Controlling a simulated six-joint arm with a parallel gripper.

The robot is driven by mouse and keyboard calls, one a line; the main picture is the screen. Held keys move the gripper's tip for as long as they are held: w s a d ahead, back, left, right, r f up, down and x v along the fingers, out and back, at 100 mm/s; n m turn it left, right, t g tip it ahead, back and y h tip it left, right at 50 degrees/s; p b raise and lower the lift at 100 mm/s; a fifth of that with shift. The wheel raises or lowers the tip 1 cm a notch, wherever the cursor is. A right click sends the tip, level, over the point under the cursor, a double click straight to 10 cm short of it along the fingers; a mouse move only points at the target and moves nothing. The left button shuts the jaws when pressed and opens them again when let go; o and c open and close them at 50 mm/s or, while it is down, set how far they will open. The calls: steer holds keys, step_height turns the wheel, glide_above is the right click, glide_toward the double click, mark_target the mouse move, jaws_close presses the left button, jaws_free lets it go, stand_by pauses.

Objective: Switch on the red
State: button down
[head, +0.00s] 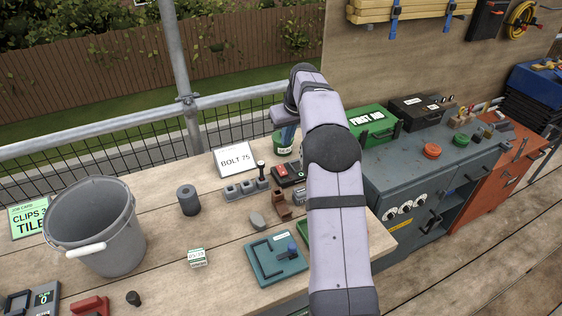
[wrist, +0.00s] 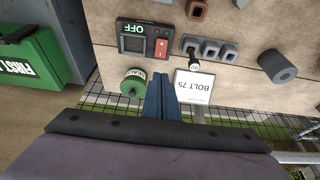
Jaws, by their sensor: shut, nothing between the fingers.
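A black switch box (wrist: 133,55) with a red rocker (wrist: 161,48) is in the wrist view. Its display reads OFF. In the head view the box (head: 291,175) stands on the wooden bench beside my arm, with its red rocker (head: 282,169) showing and its right part hidden by the arm. My gripper (wrist: 166,82) is shut and empty, its blue fingers pointing towards the bench, apart from the box.
A green tin (wrist: 133,84) and a BOLT 75 card (wrist: 193,87) stand close to my fingers. A grey block holder (head: 246,188), a dark cylinder (head: 188,200), a bucket (head: 97,225) and a teal tray (head: 277,260) stand on the bench. A FIRST AID box (head: 373,122) is at right.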

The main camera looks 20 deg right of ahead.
steer(key=shift+f, duration=0.1)
steer(key=p, duration=0.5)
glide_toward(279, 166)
steer(key=x, duration=0.5)
steer(key=shift+w, duration=0.1)
steer(key=shift+w+f, duration=0.1)
steer(key=shift+f, duration=0.45)
steer(key=shift+f, duration=0.1)
steer(key=shift+w+f+b, duration=0.2)
steer(key=shift+f+b, duration=0.25)
steer(key=shift+b, duration=0.35)
steer(key=shift+r, duration=0.25)
steer(key=shift+s, duration=0.25)
